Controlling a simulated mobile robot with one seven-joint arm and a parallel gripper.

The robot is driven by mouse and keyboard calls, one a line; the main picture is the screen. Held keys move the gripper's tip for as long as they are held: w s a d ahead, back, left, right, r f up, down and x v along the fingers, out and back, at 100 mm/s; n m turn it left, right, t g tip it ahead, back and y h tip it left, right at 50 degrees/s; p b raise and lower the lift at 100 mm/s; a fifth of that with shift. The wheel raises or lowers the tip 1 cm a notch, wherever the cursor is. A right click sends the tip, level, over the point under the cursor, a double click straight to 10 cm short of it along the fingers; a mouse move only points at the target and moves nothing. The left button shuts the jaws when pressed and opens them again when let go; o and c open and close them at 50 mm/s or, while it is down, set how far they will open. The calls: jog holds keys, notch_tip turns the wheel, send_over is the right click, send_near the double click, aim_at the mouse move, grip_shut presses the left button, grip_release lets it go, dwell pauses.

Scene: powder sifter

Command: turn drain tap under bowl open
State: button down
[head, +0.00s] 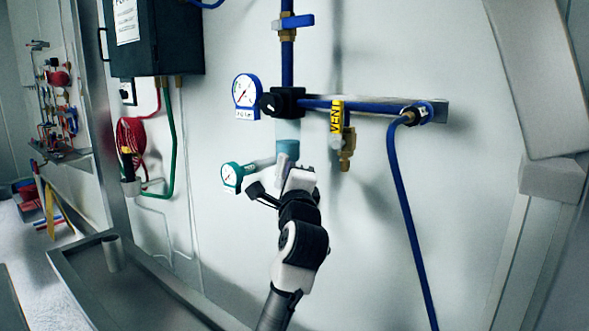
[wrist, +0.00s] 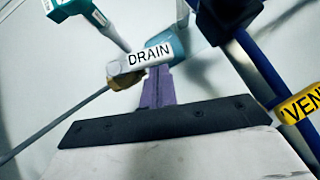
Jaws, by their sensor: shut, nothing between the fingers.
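The drain tap carries a white label reading DRAIN (wrist: 150,57) in the wrist view, with a brass-coloured part at its left end. The tap sits just below the bowl, whose blue lower part shows in the head view (head: 288,149) and at the top of the wrist view (wrist: 188,40). My gripper (wrist: 158,72) is shut and empty. Its purple fingertips reach up to the lower edge of the label; I cannot tell whether they touch the tap. In the head view my gripper (head: 283,163) is right under the bowl and hides the tap.
A teal gauge (head: 232,176) is close at left, joined by a grey tube. A blue gauge (head: 246,91) and black regulator (head: 284,102) are above. The yellow VENT valve (head: 337,117) and blue hose (head: 408,200) are at right. The wall below is mostly clear.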

jog(key=shift+w+a+r, duration=0.35)
jog(key=shift+a+r, duration=0.2)
jog(key=shift+r, duration=0.05)
jog(key=shift+a, duration=0.1)
dwell(0.4)
